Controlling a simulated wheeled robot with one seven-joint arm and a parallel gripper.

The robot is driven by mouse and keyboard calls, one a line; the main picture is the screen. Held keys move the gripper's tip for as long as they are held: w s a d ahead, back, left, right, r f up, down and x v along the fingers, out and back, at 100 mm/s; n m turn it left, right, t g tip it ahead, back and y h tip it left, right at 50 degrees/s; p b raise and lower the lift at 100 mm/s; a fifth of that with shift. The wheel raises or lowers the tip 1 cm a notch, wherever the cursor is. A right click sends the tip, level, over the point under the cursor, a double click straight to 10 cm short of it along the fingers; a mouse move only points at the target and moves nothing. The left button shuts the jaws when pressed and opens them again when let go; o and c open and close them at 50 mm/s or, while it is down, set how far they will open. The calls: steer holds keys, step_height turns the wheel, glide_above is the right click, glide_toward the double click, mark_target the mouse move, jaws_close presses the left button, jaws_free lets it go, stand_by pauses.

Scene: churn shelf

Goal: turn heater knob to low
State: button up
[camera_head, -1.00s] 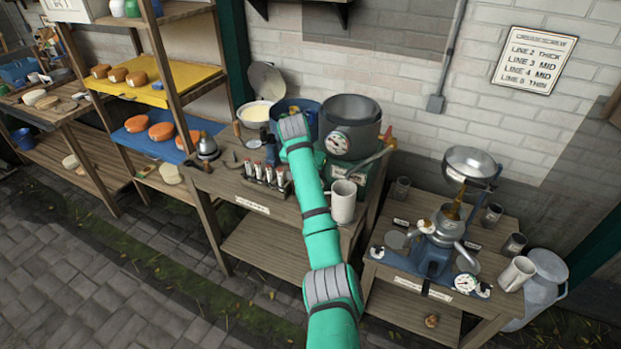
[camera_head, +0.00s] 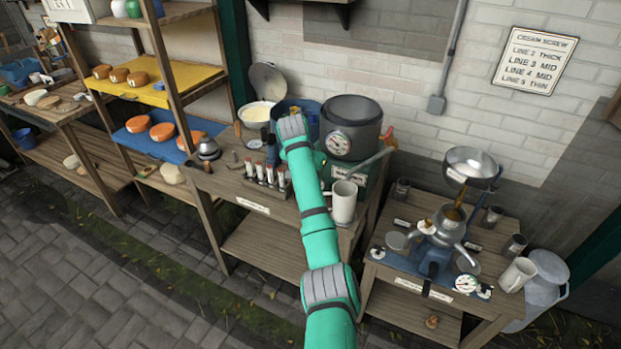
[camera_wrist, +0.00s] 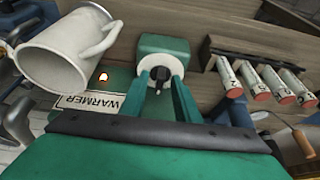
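The heater is a green box (camera_head: 368,172) labelled WARMER, under a grey pot with a dial gauge (camera_head: 350,125). In the wrist view its black knob (camera_wrist: 160,76) sits on a pale round plate on a green housing (camera_wrist: 163,43). My gripper (camera_wrist: 161,84) has its two green fingers on either side of the knob, apart from each other. The fingers look open around it; contact is unclear. A small light (camera_wrist: 103,78) glows beside the WARMER label (camera_wrist: 88,100). In the head view my arm hides the knob and fingers.
A white mug (camera_head: 343,203) stands close beside the heater. Several red-capped tubes in a rack (camera_head: 265,180) stand to the left. A blue pot (camera_head: 312,120) is behind my arm. A separate table with a cream separator (camera_head: 440,240) stands to the right.

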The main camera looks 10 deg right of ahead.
steer(key=v, duration=1)
steer(key=shift+r, duration=0.35)
steer(key=shift+s+a, duration=0.1)
steer(key=shift+a, duration=0.05)
